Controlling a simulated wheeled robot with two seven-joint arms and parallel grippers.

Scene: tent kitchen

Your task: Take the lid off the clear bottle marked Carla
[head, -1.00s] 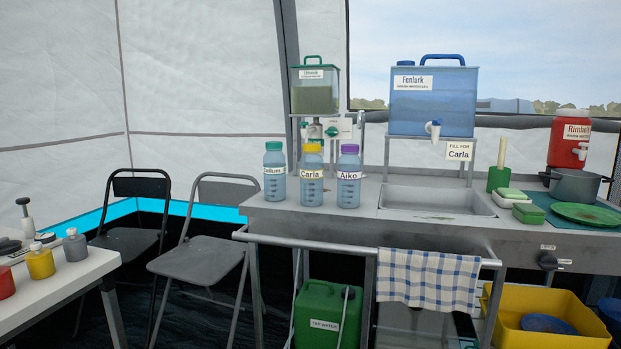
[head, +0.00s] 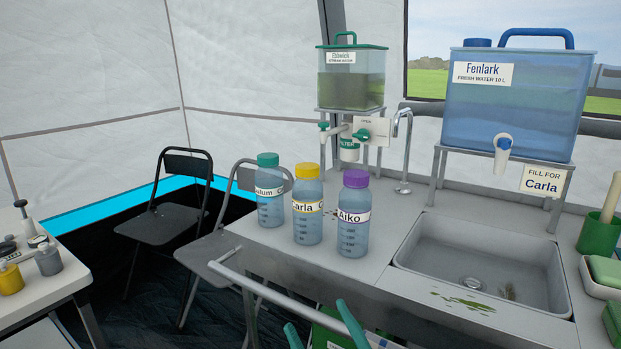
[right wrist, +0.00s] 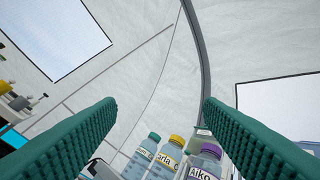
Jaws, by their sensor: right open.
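The clear bottle marked Carla (head: 307,212) stands upright on the counter, its yellow lid (head: 306,171) on. A bottle with a teal lid (head: 269,198) stands to its left, and the Aiko bottle (head: 354,220) with a purple lid to its right. My right gripper (head: 320,325) shows at the bottom edge of the head view, in front of and below the bottles, open and empty. In the right wrist view its green fingers (right wrist: 155,140) are wide apart, with the Carla bottle (right wrist: 166,158) beyond them, not touched. My left gripper is not in view.
A metal rail (head: 275,292) runs along the counter's front. The sink (head: 490,255) lies right of the bottles. The blue Fenlark tank (head: 515,105) and the green-topped tank (head: 350,90) stand behind on racks. A chair (head: 225,240) is left of the counter.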

